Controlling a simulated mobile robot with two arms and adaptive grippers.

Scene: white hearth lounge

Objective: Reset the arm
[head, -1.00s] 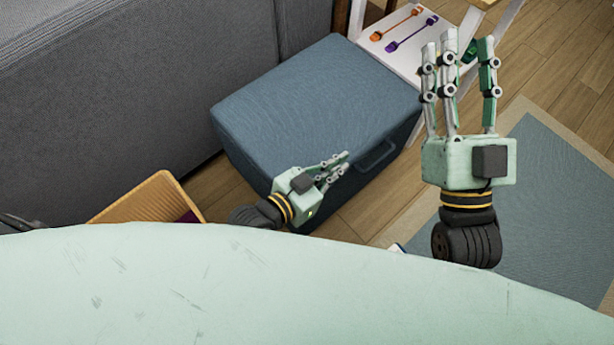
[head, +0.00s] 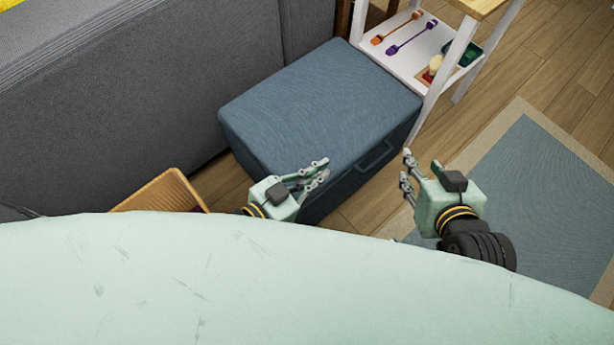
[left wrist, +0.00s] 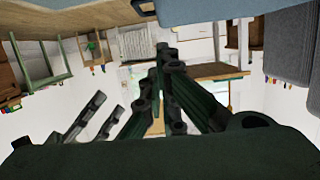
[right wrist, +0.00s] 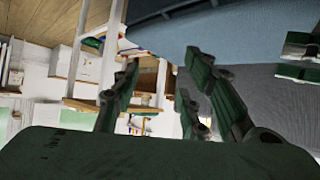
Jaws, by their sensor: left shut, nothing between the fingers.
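My left gripper (head: 316,174) is in front of the blue storage box in the head view, its fingers pointing right. In the left wrist view its fingertips (left wrist: 165,58) meet, shut with nothing between them. My right gripper (head: 419,163) is to the right of the box, above the floor near the rug, its fingers pointing up and left. In the right wrist view its fingers (right wrist: 158,80) are spread apart and empty. Both grippers hold nothing. Most of both arms is hidden by my own pale green body at the bottom of the head view.
The blue storage box (head: 310,105) stands against the grey sofa (head: 130,85). A white shelf (head: 395,55) holds an orange and a purple utensil. A tan basket (head: 160,192) is partly hidden at left. A blue-grey rug (head: 530,190) lies on the wooden floor.

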